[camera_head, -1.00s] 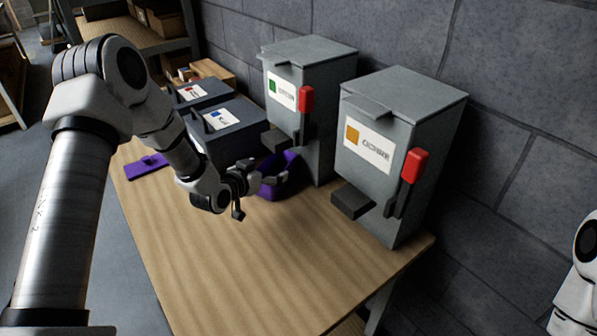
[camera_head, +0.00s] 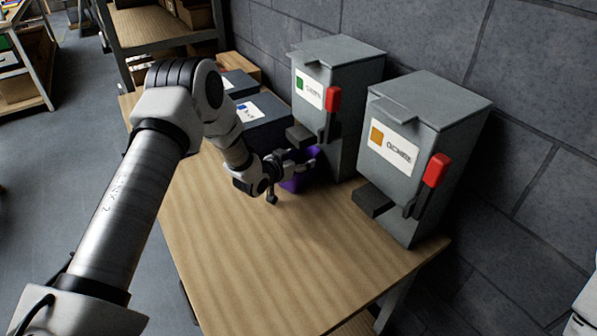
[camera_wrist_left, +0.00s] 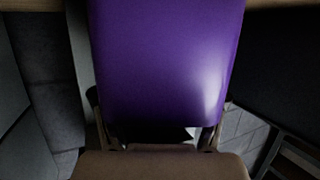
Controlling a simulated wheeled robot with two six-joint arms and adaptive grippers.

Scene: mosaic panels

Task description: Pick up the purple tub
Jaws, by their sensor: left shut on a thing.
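The purple tub (camera_head: 296,182) is by the foot of the green-labelled grey dispenser, partly hidden behind my left gripper in the head view. My left gripper (camera_head: 298,164) is shut on the tub. In the left wrist view the tub (camera_wrist_left: 165,60) fills the upper middle, its smooth purple wall between my left fingers (camera_wrist_left: 155,136). I cannot tell whether its base touches the table. My right gripper is out of view.
The green-labelled dispenser (camera_head: 348,75) and ochre-labelled dispenser (camera_head: 450,110) stand along the block wall, with red levers and dark spouts. Dark boxes (camera_head: 265,132) stand behind my left arm. The wooden table's front (camera_head: 270,260) is clear.

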